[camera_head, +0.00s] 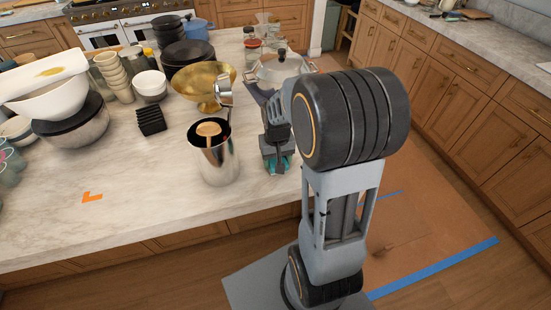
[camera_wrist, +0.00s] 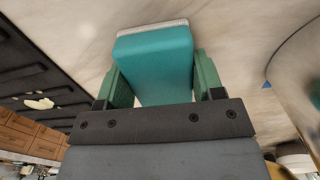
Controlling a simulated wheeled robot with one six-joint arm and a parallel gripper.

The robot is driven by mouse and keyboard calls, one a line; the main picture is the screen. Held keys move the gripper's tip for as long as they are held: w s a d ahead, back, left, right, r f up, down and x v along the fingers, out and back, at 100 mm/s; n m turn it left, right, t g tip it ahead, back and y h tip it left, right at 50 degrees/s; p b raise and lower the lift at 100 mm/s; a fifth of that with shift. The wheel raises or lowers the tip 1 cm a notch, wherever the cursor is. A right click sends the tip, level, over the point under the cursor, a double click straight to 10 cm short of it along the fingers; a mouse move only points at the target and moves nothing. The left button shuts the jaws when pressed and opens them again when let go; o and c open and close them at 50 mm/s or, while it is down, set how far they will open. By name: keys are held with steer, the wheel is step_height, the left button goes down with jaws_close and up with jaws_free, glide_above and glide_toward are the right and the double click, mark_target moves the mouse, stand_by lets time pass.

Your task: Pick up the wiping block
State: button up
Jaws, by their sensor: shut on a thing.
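The wiping block (camera_wrist: 155,62) is teal with a pale strip along its far edge. In the wrist view it sits between the two green fingers of my gripper (camera_wrist: 164,84), which is shut on its sides. In the head view my gripper (camera_head: 277,164) points down at the right edge of the island, just right of the steel utensil pot. A little teal of the block (camera_head: 286,163) shows there between the fingers. I cannot tell whether the block touches the countertop; its underside is hidden.
The steel pot (camera_head: 217,160) with utensils stands close to the left of my gripper. A lidded pot (camera_head: 279,70) is behind it, and a gold bowl (camera_head: 202,82) is behind left. Bowls and cups crowd the back left. The front of the marble island (camera_head: 150,205) is mostly clear.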

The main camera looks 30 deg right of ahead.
steer(key=shift+c, duration=0.5)
steer(key=shift+r, duration=0.1)
steer(key=shift+r, duration=0.55)
step_height(320, 180, up, 2)
steer(key=shift+r, duration=0.15)
steer(key=s+d+r+b, duration=0.1)
steer(key=s+r, duration=0.8)
steer(key=s, duration=0.5)
steer(key=shift+r, duration=0.25)
steer(key=shift+d, duration=0.1)
